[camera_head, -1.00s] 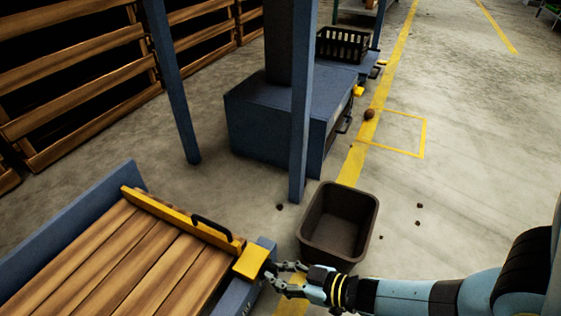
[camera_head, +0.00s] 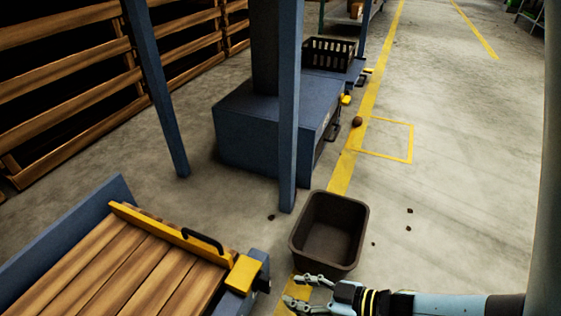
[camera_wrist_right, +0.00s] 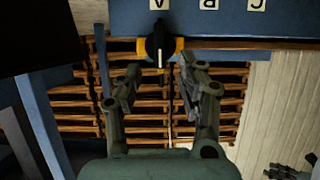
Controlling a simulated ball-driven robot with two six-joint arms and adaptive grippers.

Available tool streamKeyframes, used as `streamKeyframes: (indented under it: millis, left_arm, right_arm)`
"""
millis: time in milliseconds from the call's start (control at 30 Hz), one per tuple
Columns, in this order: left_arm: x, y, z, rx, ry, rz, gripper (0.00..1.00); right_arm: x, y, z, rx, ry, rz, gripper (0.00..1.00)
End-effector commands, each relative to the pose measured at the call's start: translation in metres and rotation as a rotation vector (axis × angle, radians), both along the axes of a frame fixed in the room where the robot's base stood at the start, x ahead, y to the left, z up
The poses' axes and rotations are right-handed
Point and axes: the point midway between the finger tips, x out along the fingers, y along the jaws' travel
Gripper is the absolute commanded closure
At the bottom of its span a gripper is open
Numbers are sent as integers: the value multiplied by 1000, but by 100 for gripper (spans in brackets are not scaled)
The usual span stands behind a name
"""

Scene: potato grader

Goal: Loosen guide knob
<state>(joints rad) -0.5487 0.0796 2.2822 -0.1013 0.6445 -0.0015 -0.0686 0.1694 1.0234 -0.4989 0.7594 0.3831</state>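The guide knob (camera_wrist_right: 159,42) is black with a white line and sits on a yellow piece in the right wrist view. In the head view the yellow guide rail (camera_head: 170,232) lies along the wooden slatted bed and has a black handle. Its yellow end block (camera_head: 243,275) is at the right; the knob there is hard to make out. My right gripper (camera_head: 305,293) is open and empty, a little right of the end block. In the wrist view its fingertips (camera_wrist_right: 165,72) are spread, with the knob beyond and between them, apart from it. My left gripper is not seen.
A dark bin (camera_head: 327,240) stands on the floor just behind my right gripper. A blue post (camera_head: 290,120) and blue machine box (camera_head: 262,125) stand beyond. Letter labels (camera_wrist_right: 208,4) line the blue panel beside the knob. The floor at right is mostly clear.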

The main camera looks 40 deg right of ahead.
Motion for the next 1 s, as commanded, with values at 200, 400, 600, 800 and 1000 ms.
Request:
streamKeyframes:
  millis: [200,400,600,800,1000]
  left_arm:
    - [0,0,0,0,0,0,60]
    - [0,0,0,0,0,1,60]
    - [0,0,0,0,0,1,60]
    - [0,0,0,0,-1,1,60]
    - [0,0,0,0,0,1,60]
  right_arm:
    - [-33,-14,15,-1,1,0,61]
    - [-43,-18,20,0,-1,0,61]
    - [-43,-18,20,0,-1,0,61]
    - [-43,-18,20,0,-1,0,61]
    - [-46,-18,19,0,3,0,61]
